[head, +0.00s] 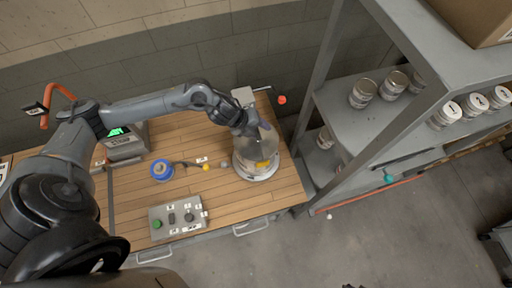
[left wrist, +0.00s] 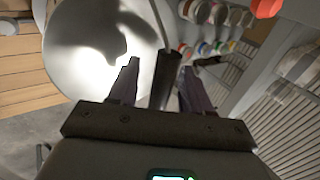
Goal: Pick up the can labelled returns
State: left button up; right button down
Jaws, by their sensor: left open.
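Several pale cans stand on the grey shelf rack, among them one on the upper left (head: 362,93), one beside it (head: 394,84) and one farther right (head: 446,115). Their labels are too small to read, so I cannot tell which is the returns can. My left gripper (head: 246,128) is above the round mixing machine (head: 258,174) on the table, well left of the cans. In the left wrist view its fingers (left wrist: 160,80) are open, with a dark handle on a thin rod showing between them; contact is unclear. My right gripper is out of view.
The wooden table (head: 130,195) holds a blue round container (head: 161,170), a button box (head: 179,216) and a device with a green screen (head: 124,140). A red knob (head: 282,99) sticks out behind the machine. A rack post (head: 322,75) stands between table and cans. Colourful-lidded cans (left wrist: 205,48) show in the left wrist view.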

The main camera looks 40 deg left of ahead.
pick_arm(q)
jog(key=shift+c, duration=0.3)
grip_shut()
jog(key=shift+r, duration=0.15)
